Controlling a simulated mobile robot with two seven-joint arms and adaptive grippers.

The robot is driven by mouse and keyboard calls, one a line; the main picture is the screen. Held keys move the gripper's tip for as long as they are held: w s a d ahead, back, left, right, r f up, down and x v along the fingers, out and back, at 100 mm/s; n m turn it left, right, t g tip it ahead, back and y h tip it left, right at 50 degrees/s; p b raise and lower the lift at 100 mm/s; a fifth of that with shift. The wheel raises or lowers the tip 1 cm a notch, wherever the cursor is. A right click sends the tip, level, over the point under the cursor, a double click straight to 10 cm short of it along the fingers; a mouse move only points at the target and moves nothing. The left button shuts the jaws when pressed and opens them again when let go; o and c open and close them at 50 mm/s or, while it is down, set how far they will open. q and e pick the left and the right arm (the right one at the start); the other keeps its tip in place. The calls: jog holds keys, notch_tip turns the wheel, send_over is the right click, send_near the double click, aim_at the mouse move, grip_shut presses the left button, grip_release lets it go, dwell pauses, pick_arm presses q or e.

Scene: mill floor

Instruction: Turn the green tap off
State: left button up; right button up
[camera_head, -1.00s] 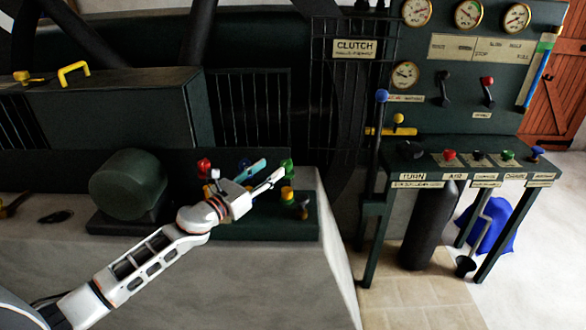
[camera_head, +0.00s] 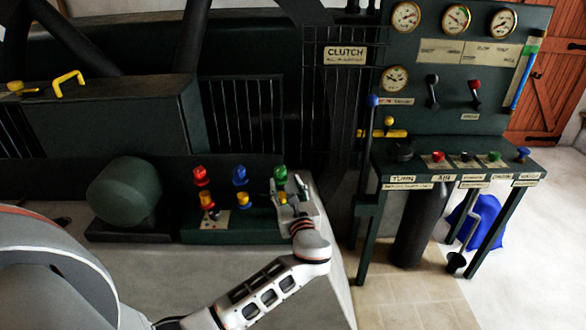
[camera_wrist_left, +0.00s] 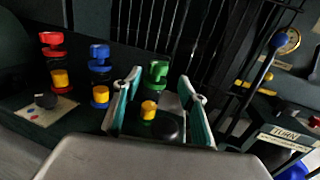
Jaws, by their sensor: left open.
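The green tap (camera_head: 280,174) stands at the right end of a row of three taps on a dark green block. In the left wrist view the green tap (camera_wrist_left: 157,72) has a green top above a yellow part, with a dark round knob in front. My left gripper (camera_head: 292,190) is at the green tap, coming from the front. In the left wrist view my left gripper (camera_wrist_left: 160,85) is open, its two fingers on either side of the tap. I cannot tell whether either finger touches it. My right gripper is not in view.
The red tap (camera_head: 200,176) and blue tap (camera_head: 240,175) stand left of the green one. A control panel (camera_head: 462,70) with gauges and levers stands to the right. A blue-topped lever (camera_head: 373,101) rises between. The pale counter front is clear.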

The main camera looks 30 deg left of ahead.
aim_at(281, 175)
pick_arm(q)
jog(key=shift+s+d, duration=0.15)
jog(key=shift+s, duration=0.05)
jog(key=shift+x, duration=3.85)
jog(key=shift+s, duration=0.1)
jog(key=shift+c, duration=0.4)
jog(key=c, duration=1)
